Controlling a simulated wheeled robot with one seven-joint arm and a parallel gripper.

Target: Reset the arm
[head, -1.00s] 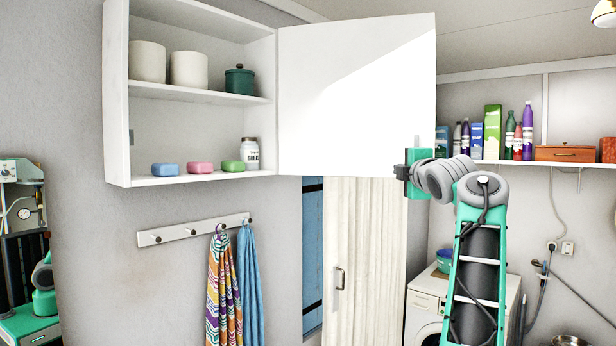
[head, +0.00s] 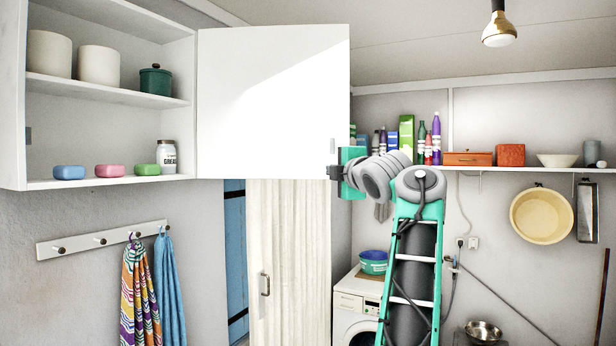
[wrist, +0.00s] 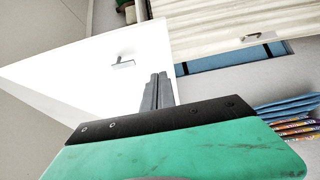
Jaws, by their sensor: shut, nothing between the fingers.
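My gripper (head: 333,172) is at the lower outer corner of the open white cabinet door (head: 270,100) in the head view. In the wrist view its two dark fingers (wrist: 157,90) are together with nothing between them. The door also shows in the wrist view (wrist: 80,75), with a small metal handle (wrist: 123,63) beyond the fingertips. The fingers look apart from the handle, but whether they touch the door is hard to tell. My arm is bent, its green and grey links rising from the bottom of the head view.
The wall cabinet (head: 110,104) holds pots, a jar and soaps. Cloths (head: 140,290) hang on a peg rail below. A washing machine (head: 355,315) stands behind my arm. A shelf (head: 520,170) with bottles and boxes runs along the back wall.

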